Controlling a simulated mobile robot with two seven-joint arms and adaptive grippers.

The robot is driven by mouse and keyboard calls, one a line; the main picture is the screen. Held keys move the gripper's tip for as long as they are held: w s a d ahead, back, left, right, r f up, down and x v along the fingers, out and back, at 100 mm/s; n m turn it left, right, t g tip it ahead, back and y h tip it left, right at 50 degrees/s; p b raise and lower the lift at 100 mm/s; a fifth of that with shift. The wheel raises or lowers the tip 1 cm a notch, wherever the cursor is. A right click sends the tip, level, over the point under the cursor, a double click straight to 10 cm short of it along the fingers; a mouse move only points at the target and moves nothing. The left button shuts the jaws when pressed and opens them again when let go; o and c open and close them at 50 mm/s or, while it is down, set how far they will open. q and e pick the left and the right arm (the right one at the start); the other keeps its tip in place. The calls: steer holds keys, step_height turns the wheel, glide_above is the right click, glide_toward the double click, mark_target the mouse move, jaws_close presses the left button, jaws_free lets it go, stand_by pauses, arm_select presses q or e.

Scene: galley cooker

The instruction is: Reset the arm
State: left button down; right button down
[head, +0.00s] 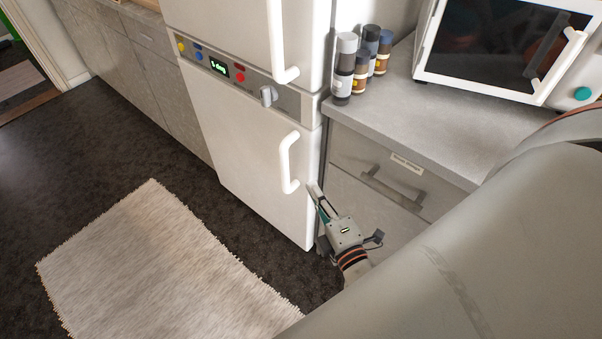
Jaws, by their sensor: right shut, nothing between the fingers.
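My right gripper (315,190) is in the lower middle of the head view, with its arm coming in from the lower right. It is shut, with nothing between its fingers. Its fingertips point up and left, near the right edge of the lower door of a white fridge (243,160) and just right of that door's white handle (286,162). I cannot tell whether the fingertips touch the door. The door looks closed. My left gripper is not in view.
A grey counter (440,130) with drawers stands right of the fridge. It holds several spice bottles (345,68) and a white microwave (500,45). A drawer handle (392,187) juts out near my arm. A pale rug (150,265) lies on the open dark floor at left.

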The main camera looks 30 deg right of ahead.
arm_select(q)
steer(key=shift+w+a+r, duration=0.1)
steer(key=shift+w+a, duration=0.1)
arm_select(e)
steer(key=s, duration=0.3)
steer(key=shift+s, duration=0.1)
steer(key=shift+r, duration=0.1)
